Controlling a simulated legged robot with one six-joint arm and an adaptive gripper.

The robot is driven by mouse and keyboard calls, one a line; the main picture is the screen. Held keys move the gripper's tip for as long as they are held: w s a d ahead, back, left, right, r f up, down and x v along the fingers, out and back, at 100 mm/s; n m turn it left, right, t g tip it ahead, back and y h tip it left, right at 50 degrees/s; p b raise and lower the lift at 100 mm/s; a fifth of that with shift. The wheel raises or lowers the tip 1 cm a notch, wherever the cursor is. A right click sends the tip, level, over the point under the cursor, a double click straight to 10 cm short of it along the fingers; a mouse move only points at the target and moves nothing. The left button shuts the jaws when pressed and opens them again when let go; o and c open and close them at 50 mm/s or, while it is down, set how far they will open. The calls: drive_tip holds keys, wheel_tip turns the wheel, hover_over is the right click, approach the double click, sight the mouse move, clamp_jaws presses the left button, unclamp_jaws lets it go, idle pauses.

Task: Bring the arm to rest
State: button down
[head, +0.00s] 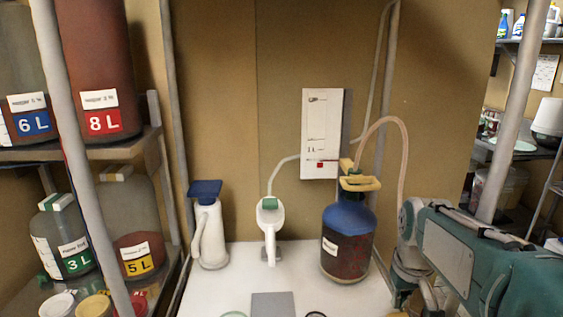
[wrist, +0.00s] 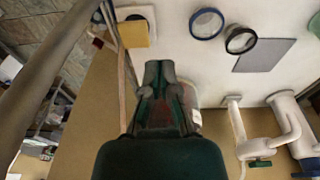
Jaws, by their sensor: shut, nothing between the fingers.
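My gripper (wrist: 160,68) shows in the wrist view with its two dark green fingers closed together and nothing between them. The fingers point toward the white counter (wrist: 170,35). In the head view my teal and white arm is folded at the lower right, and the fingers cannot be made out there.
A white jug with a blue top (head: 209,230) and a white dispenser (head: 269,225) stand on the counter. A grey square plate (head: 273,304) lies at the front. Shelves with several labelled buckets (head: 105,70) are at left. Metal posts (head: 515,110) stand on both sides.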

drive_tip(key=s+a+t, duration=0.2)
drive_tip(key=s+a, duration=0.2)
drive_tip(key=s, duration=0.3)
drive_tip(key=s+a+t, duration=0.2)
drive_tip(key=s+a, duration=0.1)
drive_tip(key=s, duration=0.4)
drive_tip(key=shift+a+r, duration=0.15)
drive_tip(key=shift+a, duration=0.25)
idle(0.7)
